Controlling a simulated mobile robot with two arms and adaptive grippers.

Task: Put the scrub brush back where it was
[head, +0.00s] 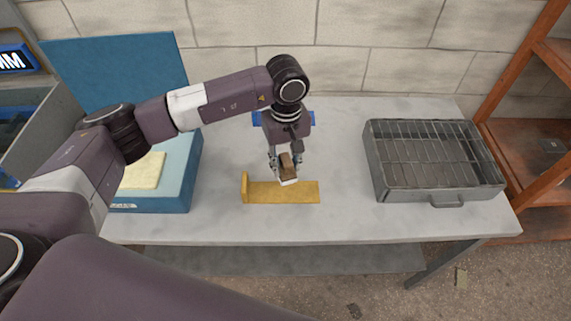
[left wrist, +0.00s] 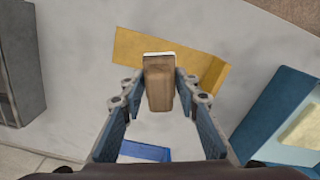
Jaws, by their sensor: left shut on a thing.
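The scrub brush (head: 286,168) has a brown wooden block and a white edge at its lower end. My left gripper (head: 285,162) is shut on it, above the middle of the bench. In the left wrist view the brush (left wrist: 159,85) sits between the two fingers of the left gripper (left wrist: 160,88). A yellow flat piece with a raised left end (head: 300,192) lies on the bench just below and in front of the brush. It also shows behind the brush in the left wrist view (left wrist: 200,65). Whether the brush touches it I cannot tell. My right gripper is not in view.
A grey metal box with a wire rack (head: 373,165) stands on the right of the bench (head: 340,222). A blue open case (head: 180,180) with a pale yellow block (head: 143,171) is at left. A blue object (left wrist: 145,151) lies behind the gripper. A wooden shelf (head: 525,60) stands at right.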

